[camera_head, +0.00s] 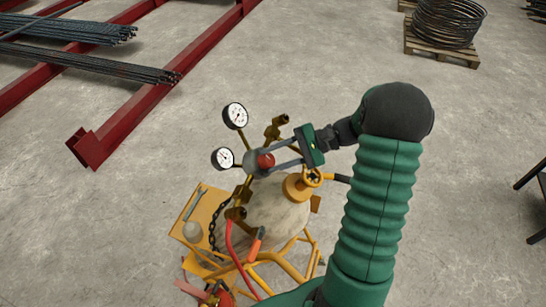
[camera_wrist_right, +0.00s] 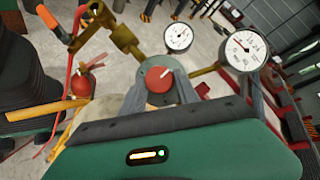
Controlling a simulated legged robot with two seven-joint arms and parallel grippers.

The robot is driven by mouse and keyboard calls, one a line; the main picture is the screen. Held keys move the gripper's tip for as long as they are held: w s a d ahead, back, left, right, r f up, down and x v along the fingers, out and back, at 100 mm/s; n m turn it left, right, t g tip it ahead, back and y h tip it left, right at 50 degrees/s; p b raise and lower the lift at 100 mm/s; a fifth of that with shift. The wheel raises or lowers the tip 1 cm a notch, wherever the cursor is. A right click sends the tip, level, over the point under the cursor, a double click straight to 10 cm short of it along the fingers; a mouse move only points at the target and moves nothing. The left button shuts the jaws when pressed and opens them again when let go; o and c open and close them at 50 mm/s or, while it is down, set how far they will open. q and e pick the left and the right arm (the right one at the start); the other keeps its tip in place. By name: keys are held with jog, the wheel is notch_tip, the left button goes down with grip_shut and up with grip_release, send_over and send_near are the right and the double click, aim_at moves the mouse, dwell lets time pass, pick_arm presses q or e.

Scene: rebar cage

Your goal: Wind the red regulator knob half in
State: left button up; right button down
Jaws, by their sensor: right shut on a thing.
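The red regulator knob (camera_head: 265,160) sits on a round grey regulator body (camera_head: 252,163) at the top of a gas cylinder (camera_head: 276,212). In the right wrist view the knob (camera_wrist_right: 159,79) faces the camera and has a white pointer line toward its upper right. My right gripper (camera_head: 273,158) comes in from the right, its two fingers on either side of the knob; it is shut on the knob. In the right wrist view the fingers (camera_wrist_right: 161,90) flank the knob. Two white gauges (camera_head: 235,116) and (camera_head: 223,159) stand left of the knob. My left gripper is not in view.
A yellow cart frame (camera_head: 265,262) carries the cylinder, with a chain (camera_head: 212,222), a red hose (camera_head: 234,250) and a wrench (camera_head: 196,204). A fire extinguisher (camera_wrist_right: 88,78) shows in the wrist view. Red steel beams (camera_head: 165,88) hold rebar at upper left.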

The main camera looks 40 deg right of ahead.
dwell(0.3)
jog(key=c, duration=1.3)
grip_release()
jog(key=shift+o, duration=1.9)
jog(key=shift+d, duration=0.15)
